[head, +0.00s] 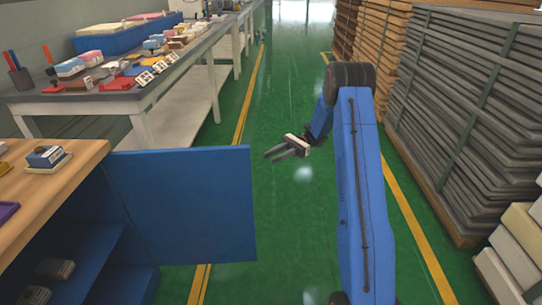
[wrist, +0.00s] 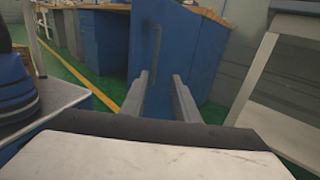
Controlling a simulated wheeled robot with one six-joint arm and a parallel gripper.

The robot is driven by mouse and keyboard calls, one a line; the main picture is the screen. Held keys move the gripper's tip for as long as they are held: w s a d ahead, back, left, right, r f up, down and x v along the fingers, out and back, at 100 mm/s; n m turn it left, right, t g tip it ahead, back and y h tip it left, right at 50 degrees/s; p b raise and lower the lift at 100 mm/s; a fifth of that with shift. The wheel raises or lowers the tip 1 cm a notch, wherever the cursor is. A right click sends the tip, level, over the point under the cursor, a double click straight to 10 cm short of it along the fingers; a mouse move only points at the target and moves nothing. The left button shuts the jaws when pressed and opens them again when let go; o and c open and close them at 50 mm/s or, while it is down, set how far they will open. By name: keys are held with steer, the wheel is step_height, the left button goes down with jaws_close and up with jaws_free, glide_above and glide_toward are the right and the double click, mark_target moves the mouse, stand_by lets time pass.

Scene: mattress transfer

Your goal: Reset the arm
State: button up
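My blue arm (head: 358,190) rises in the right half of the head view and bends over at a dark elbow joint near the top. My gripper (head: 279,152) hangs past the elbow, over the green floor, pointing left. In the wrist view my gripper (wrist: 168,98) shows two grey fingers spread apart with nothing between them. Beyond the fingers stands a blue cabinet (wrist: 190,50). The gripper touches nothing that I can see.
An open blue cabinet door (head: 185,205) juts into the aisle at the lower left. A long table (head: 120,100) with many small items stands behind it. Stacked grey slabs (head: 465,110) line the right. The green floor (head: 285,90) between is clear.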

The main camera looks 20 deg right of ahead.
steer(key=shift+w+d, duration=0.2)
steer(key=shift+d, duration=0.4)
steer(key=s+a+r+n+t+h, duration=0.1)
steer(key=s+a+r+n+h, duration=0.3)
steer(key=s+r, duration=0.45)
steer(key=s+a+r+n+h, duration=0.2)
steer(key=s+a+r+h, duration=0.3)
steer(key=s, duration=0.6)
steer(key=s+d+r+n+t+h, duration=0.1)
steer(key=s+n+t+h, duration=0.3)
steer(key=s, duration=0.7)
steer(key=s+d+r+n+t+h, duration=0.1)
steer(key=s+d+n+t+h, duration=0.3)
steer(key=s, duration=0.7)
steer(key=shift+s+d+r+t, duration=0.15)
steer(key=shift+s+r+t, duration=0.2)
steer(key=shift+t, duration=0.35)
